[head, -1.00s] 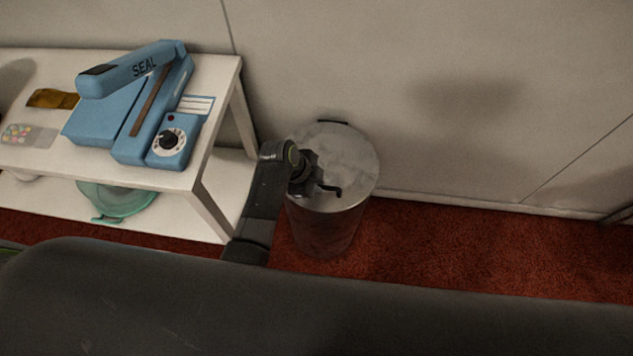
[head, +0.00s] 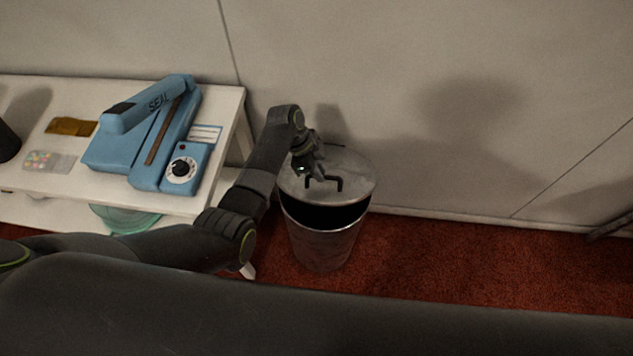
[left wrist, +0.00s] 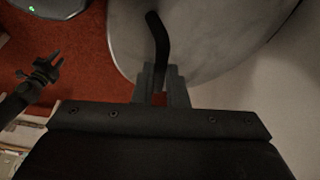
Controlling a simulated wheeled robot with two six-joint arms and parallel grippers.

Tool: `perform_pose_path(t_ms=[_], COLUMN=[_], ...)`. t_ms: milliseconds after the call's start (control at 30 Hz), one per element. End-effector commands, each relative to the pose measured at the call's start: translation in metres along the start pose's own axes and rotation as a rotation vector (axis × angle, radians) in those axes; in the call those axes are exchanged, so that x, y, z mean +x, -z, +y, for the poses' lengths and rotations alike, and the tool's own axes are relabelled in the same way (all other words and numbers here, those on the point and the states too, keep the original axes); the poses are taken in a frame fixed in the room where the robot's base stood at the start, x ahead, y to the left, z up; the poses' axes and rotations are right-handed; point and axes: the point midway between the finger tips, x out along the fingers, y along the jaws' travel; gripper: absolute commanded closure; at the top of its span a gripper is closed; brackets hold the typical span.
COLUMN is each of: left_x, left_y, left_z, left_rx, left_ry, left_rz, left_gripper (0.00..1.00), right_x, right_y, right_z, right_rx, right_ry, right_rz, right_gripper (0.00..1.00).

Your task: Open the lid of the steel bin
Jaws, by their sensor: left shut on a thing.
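The steel bin (head: 325,247) stands on the floor beside the white table. Its round grey lid (head: 352,172) is tilted up at the near side, and a dark gap shows between lid and rim. A dark bent handle (head: 338,183) is on the lid's near part. My left gripper (head: 316,180) is at the handle and shut on it. In the left wrist view the fingers (left wrist: 160,88) close on the end of the dark handle (left wrist: 158,40), with the pale lid behind. My right gripper (left wrist: 42,76) shows small at the left of that view, away from the bin; its jaw state is unclear.
The white table (head: 225,120) to the left carries a blue sealer (head: 125,150), a brown packet (head: 72,126) and a clear packet of coloured dots (head: 50,161). A greenish bowl (head: 125,219) is below. The wall is close behind the bin. Red carpet (head: 440,260) is clear to the right.

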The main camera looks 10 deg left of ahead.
Motion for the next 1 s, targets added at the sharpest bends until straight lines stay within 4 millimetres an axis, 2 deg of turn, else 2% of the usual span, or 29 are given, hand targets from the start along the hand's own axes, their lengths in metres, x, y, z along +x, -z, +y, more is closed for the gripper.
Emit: perform_pose_path(t_ms=[33, 300, 500, 900, 933, 1000], left_x=[-0.012, -0.034, -0.039, -0.039, -0.039, -0.039], left_y=[0.005, 0.013, 0.015, 0.014, 0.014, 0.014], left_z=[-0.011, -0.035, -0.043, -0.043, -0.043, -0.043], left_rx=[0.005, 0.004, 0.004, 0.002, 0.002, 0.002], left_ry=[0.015, 0.019, 0.017, 0.016, 0.016, 0.016], left_rz=[0.000, -0.001, -0.003, -0.005, -0.005, -0.005], left_gripper=[1.00, 1.00, 1.00, 1.00, 0.86, 0.77], right_x=[-0.004, -0.005, -0.005, -0.005, -0.005, -0.005], right_y=[0.000, 0.001, 0.000, 0.000, 0.000, -0.002], right_z=[0.000, 0.000, 0.000, 0.000, 0.000, 0.001], right_rx=[0.000, 0.000, 0.000, 0.000, 0.000, 0.000], right_ry=[0.000, 0.000, 0.000, 0.000, 0.000, 0.000], right_rz=[0.000, 0.000, 0.000, -0.001, -0.001, -0.003], right_gripper=[0.64, 0.64, 0.64, 0.64, 0.64, 0.64])
